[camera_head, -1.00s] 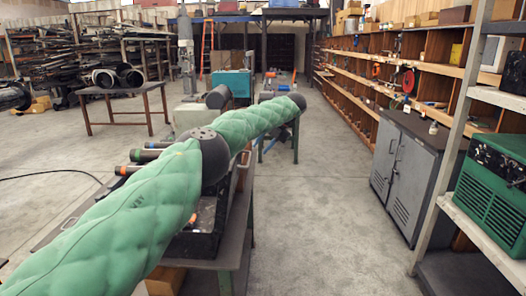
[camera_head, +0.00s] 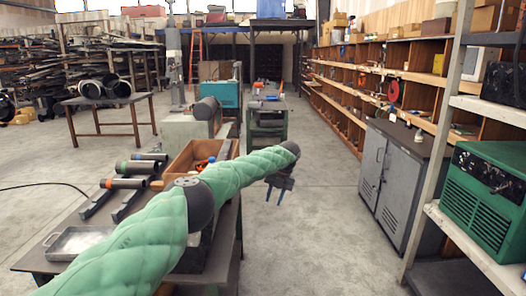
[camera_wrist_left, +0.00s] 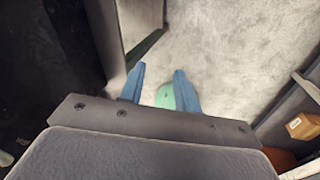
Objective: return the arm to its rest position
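My left arm, in green quilted covering, reaches from the bottom left of the head view over the right side of the near workbench (camera_head: 70,240). My left gripper (camera_head: 275,200) hangs at its end with blue fingers pointing down, past the bench's right edge and above the floor. In the left wrist view the two blue fingers (camera_wrist_left: 160,75) stand apart. A green rounded shape (camera_wrist_left: 165,97) shows between and behind them; it does not look gripped. My right arm and gripper are not seen.
The bench carries dark pipe pieces (camera_head: 127,182) with coloured bands, a metal tray (camera_head: 78,243) and a wooden crate (camera_head: 178,163). A grey cabinet (camera_head: 398,180) and a shelf with a green machine (camera_head: 485,195) stand right. The floor between is clear.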

